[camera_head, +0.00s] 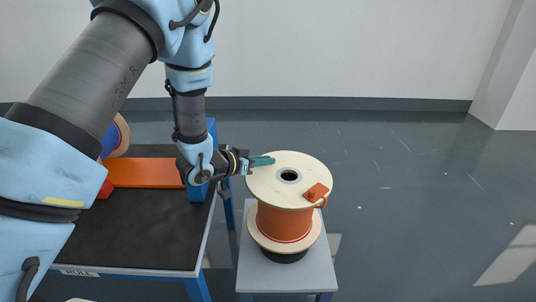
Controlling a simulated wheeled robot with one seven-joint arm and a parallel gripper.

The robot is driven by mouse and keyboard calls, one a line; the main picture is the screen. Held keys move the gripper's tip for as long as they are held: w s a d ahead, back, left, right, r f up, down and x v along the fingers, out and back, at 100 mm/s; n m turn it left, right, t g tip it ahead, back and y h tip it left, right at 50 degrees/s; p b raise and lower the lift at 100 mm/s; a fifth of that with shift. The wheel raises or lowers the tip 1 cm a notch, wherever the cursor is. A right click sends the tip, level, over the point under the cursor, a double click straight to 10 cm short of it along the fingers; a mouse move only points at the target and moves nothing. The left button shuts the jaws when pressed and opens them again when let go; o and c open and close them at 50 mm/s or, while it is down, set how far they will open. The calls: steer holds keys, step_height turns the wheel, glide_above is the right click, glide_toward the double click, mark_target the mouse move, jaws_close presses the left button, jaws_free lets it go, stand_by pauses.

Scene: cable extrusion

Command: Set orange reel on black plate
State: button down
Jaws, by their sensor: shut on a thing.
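The orange reel (284,222) stands upright, with pale wooden flanges at top and bottom and an orange cable winding between them. A loose orange cable end (317,193) sits on its top flange at the right. My gripper (263,161), with teal fingers, reaches in from the left and is shut on the edge of the reel's top flange. The black plate (286,257) shows as a dark round rim just under the reel's lower flange, on a small grey stand. The reel hides most of the plate, and I cannot tell whether the two touch.
The grey stand (254,272) has bare room around the plate. To its left is a dark-topped bench (140,233) with blue legs, an orange bar (146,173) and another reel (120,137) partly behind my arm. Open grey floor lies to the right.

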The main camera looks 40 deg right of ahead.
steer(key=shift+f+b, duration=2.2)
steer(key=shift+f, duration=0.65)
steer(key=shift+s+a, duration=0.1)
steer(key=shift+s, duration=0.25)
steer(key=shift+f, duration=0.25)
steer(key=c, duration=1.2)
jaws_free()
steer(key=shift+c, duration=0.2)
steer(key=p, duration=0.3)
glide_toward(266, 176)
steer(key=w+f, duration=0.1)
steer(key=w+d+f, duration=0.1)
steer(key=f, duration=0.1)
steer(key=shift+w+d, duration=0.1)
steer(key=shift+w, duration=0.15)
steer(key=shift+f, duration=0.1)
